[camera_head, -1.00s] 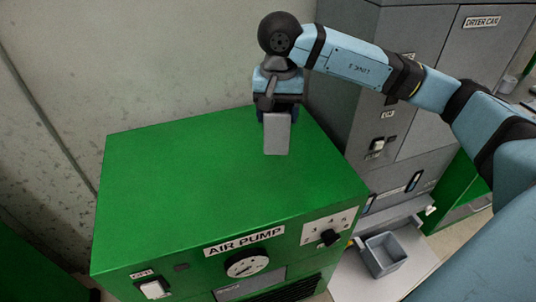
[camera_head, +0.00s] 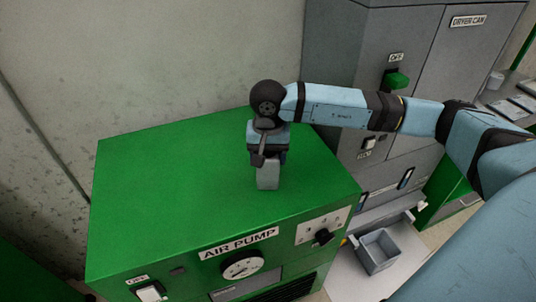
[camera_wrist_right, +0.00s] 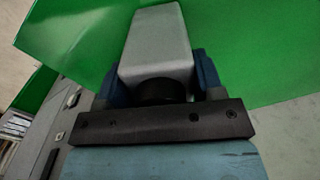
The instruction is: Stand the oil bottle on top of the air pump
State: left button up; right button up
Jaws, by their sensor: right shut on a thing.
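The air pump (camera_head: 160,190) is a large green box with a flat top and a labelled front panel. My right gripper (camera_head: 267,157) is over its top, toward the right side, pointing down. It is shut on the grey oil bottle (camera_head: 268,176), which hangs below the fingers and looks upright. The bottle (camera_wrist_right: 157,45) fills the middle of the right wrist view between the blue fingers, with the green top behind it. I cannot tell whether the bottle's base touches the pump top. My left gripper is not in view.
The pump's front carries a gauge (camera_head: 242,265), a switch (camera_head: 150,292) and a knob (camera_head: 323,236). A grey dryer cabinet (camera_head: 425,50) stands at the right behind my arm. A grey bin (camera_head: 379,250) sits low at the right. The rest of the pump top is clear.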

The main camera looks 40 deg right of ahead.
jog(key=o, duration=0.7)
jog(key=shift+f, duration=0.2)
jog(key=o, duration=0.5)
jog(key=shift+r, duration=0.1)
jog(key=shift+c, duration=0.2)
jog(key=shift+r, duration=0.35)
notch_tip(320, 180, up, 12)
jog(key=shift+f+b, duration=0.2)
jog(key=shift+b, duration=0.4)
